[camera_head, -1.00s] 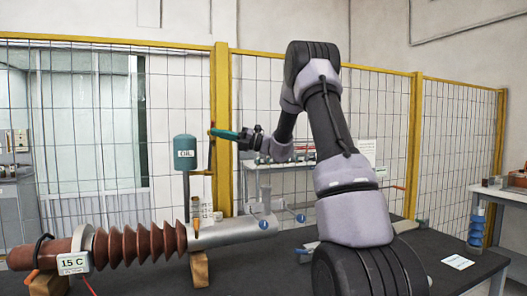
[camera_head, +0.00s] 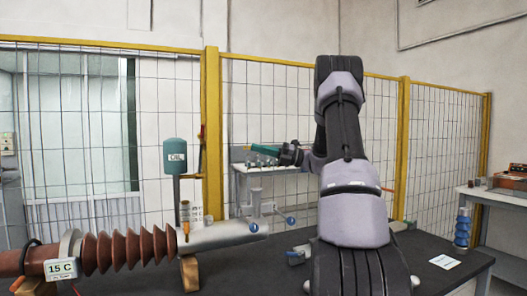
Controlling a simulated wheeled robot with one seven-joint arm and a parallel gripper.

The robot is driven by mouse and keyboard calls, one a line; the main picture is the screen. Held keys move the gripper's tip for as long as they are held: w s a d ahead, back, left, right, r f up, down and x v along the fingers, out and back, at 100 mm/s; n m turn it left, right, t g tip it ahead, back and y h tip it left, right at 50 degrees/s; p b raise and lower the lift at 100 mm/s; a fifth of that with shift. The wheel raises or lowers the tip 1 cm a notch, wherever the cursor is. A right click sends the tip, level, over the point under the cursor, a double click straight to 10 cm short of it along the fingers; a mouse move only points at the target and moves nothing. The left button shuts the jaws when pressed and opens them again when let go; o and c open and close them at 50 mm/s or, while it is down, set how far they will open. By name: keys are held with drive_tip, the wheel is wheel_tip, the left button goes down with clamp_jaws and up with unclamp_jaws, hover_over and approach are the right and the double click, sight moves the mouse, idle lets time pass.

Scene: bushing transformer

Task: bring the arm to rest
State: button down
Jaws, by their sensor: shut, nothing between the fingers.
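My arm rises from the lower right of the head view and bends over at the top. Its forearm is mostly hidden behind the upper link.
A brown ribbed bushing (camera_head: 120,249) with a grey metal tube (camera_head: 222,234) lies on wooden supports on the dark table (camera_head: 240,275). A "15 C" sign (camera_head: 61,269) stands at its left. A yellow-framed mesh fence (camera_head: 213,140) runs behind. A blue insulator (camera_head: 462,228) stands right.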

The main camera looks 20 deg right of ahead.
drive_tip(key=s+a+n+g+h, duration=0.6)
drive_tip(key=s+a+n+h, duration=0.2)
drive_tip(key=s+a+n, duration=0.65)
drive_tip(key=s+d+f+n+t+h, duration=0.1)
drive_tip(key=s+d+n+t+h, duration=0.1)
drive_tip(key=s+n+t+h, duration=0.3)
drive_tip(key=s+n+h, duration=0.4)
drive_tip(key=s+n, duration=0.6)
drive_tip(key=s, duration=0.2)
drive_tip(key=shift+f+t, duration=0.35)
drive_tip(key=shift+t, duration=0.05)
